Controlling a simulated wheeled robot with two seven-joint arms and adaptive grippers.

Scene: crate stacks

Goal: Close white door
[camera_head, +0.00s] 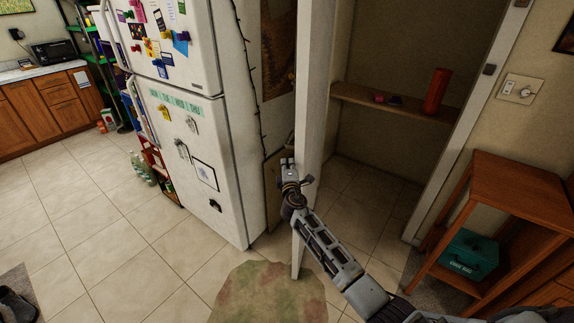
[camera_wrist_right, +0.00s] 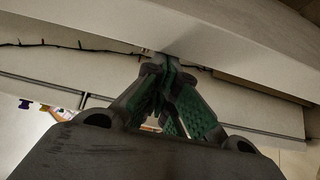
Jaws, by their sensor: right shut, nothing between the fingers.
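The white door (camera_head: 312,90) stands open in the head view, seen almost edge-on, between the fridge and the closet opening. My right gripper (camera_head: 288,162) is at the left side of the door's edge, about halfway down, and its wrist covers part of the lower door. In the right wrist view my right gripper (camera_wrist_right: 165,72) is shut and empty, its fingertips at or close to a pale surface. I cannot tell whether they touch it. My left gripper is not in view.
A white fridge (camera_head: 210,130) with magnets stands left of the door. The closet has a wooden shelf (camera_head: 395,102) with a red cylinder (camera_head: 436,92). A wooden stand (camera_head: 510,185) with a teal box (camera_head: 468,254) is at right. Tiled floor (camera_head: 110,225) is open at left.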

